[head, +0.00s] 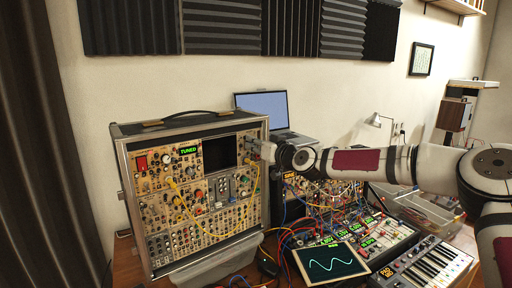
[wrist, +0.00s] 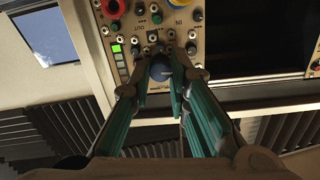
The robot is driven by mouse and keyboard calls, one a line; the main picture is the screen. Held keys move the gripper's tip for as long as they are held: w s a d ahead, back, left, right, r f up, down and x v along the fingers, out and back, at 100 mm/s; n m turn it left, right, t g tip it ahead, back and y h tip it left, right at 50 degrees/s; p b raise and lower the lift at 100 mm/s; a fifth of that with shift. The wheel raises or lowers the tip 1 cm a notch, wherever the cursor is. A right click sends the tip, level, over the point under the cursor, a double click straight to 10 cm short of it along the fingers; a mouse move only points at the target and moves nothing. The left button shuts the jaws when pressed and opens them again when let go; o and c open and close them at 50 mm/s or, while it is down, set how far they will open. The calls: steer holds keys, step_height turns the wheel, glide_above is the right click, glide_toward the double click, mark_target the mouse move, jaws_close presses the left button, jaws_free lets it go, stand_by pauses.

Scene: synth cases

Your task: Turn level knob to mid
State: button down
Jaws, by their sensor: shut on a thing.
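The gripper is shut on this knob, one finger on each side. A small light mark shows on the knob, but its exact setting is hard to read. In the head view my gripper (head: 258,149) reaches the upper right edge of the large synth case (head: 131,205) and hides the knob there. I cannot read a level label.
Yellow patch cables (head: 188,207) hang across the case front. A laptop (head: 265,106), a waveform screen (head: 330,262) and a keyboard (head: 428,266) stand to the right.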

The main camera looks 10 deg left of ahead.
steer(key=shift+m+g+y+b, duration=0.4)
steer(key=shift+m+b, duration=0.65)
steer(key=shift+m, duration=6.65)
steer(key=shift+f, duration=0.1)
steer(key=c, duration=1.5)
jaws_free()
